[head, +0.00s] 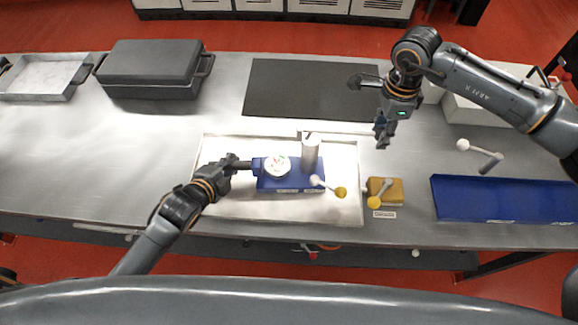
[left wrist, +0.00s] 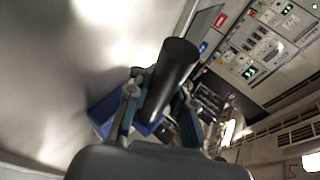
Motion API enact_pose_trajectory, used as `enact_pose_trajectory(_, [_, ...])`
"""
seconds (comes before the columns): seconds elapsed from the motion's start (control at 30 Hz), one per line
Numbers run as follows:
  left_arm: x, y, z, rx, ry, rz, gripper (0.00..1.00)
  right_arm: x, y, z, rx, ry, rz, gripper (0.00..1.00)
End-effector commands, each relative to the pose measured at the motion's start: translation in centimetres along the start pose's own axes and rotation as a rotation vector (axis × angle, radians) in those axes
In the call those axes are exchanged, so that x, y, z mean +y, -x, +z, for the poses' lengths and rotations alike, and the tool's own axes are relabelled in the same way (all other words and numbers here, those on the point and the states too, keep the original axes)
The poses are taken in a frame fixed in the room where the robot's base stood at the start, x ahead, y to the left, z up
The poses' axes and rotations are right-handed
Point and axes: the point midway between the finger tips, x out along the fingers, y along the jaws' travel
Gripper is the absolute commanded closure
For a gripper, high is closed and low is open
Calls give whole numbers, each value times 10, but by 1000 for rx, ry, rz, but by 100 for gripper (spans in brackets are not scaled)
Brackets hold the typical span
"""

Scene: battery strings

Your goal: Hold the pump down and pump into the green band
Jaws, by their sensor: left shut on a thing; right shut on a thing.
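The blue pump (head: 290,184) sits on a pale tray (head: 345,210) in the head view. It carries a round white gauge (head: 277,166) and an upright grey cylinder (head: 310,150). The gauge needle and green band are too small to read. A thin pale lever (head: 345,133) runs right from the cylinder's top. My left gripper (head: 238,163) is shut on the black grip at the pump's left side; the black grip (left wrist: 172,75) shows between the fingers in the left wrist view. My right gripper (head: 381,138) is shut at the lever's far end, above the table.
A yellow block (head: 392,188) with a knobbed handle stands right of the tray. A blue tray (head: 500,200) and a loose white-knobbed handle (head: 482,152) lie farther right. A dark mat (head: 300,88), a grey case (head: 152,68) and a metal tray (head: 42,78) are behind.

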Motion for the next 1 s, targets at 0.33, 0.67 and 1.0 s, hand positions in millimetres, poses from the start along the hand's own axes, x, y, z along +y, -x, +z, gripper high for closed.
enact_pose_trajectory(0.33, [-1,0,0,0,-5,-2,100,-3,6,-1,-2,-3,-9,100])
enact_pose_trajectory(0.67, [-1,0,0,-1,-5,-1,100,-3,26,0,-3,-3,-11,100])
enact_pose_trajectory(1.0, [-1,0,0,-1,-6,-1,100,-2,47,0,-4,-2,-10,100])
